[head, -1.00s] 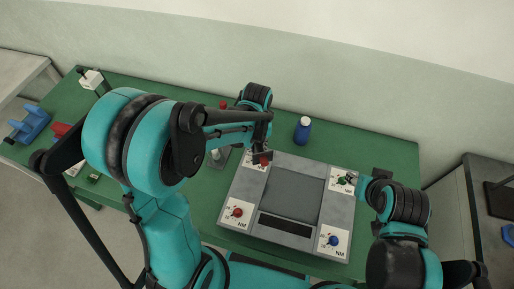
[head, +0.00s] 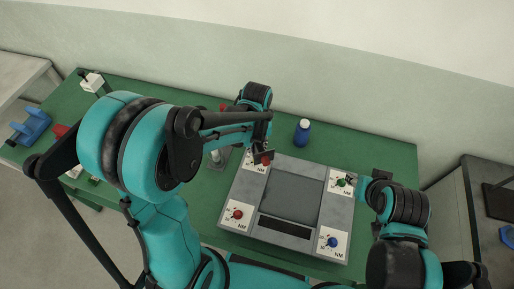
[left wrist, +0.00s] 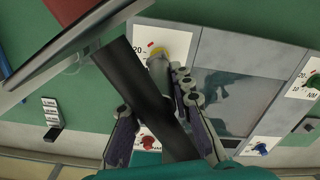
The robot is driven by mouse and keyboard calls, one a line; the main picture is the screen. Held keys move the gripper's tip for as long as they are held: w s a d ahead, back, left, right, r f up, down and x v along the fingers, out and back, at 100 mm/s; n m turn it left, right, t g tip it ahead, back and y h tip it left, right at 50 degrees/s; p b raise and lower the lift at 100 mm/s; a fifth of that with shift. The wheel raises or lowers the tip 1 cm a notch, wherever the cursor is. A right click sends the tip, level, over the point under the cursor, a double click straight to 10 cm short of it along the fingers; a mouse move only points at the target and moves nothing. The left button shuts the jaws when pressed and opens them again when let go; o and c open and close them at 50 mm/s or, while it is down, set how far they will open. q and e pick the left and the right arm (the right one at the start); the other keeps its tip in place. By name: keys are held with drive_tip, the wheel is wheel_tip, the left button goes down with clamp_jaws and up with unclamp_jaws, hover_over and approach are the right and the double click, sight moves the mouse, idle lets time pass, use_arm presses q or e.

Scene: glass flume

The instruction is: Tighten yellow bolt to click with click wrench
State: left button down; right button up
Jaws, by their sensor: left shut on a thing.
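My left gripper (head: 262,150) is over the upper left corner of the grey bolt panel (head: 230,190), shut on the click wrench. In the left wrist view the wrench is a thick dark bar (left wrist: 140,90) running between the fingers of my left gripper (left wrist: 160,125). The yellow bolt (left wrist: 158,52) shows partly beside the wrench, on a white dial card; I cannot tell whether they touch. In the head view the gripper hides this bolt. My right gripper (head: 354,181) is beside the green bolt (head: 342,183); its finger opening is not clear.
A red bolt (head: 237,213) and a blue bolt (head: 333,242) sit at the panel's front corners. A blue bottle (head: 303,131) stands behind the panel. A blue holder (head: 30,126) and a white block (head: 92,81) are at the left of the green table (head: 390,150).

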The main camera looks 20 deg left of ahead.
use_arm(q)
drive_tip(key=shift+r+p, duration=1.2)
drive_tip(key=shift+r, duration=0.55)
drive_tip(key=shift+f, duration=0.1)
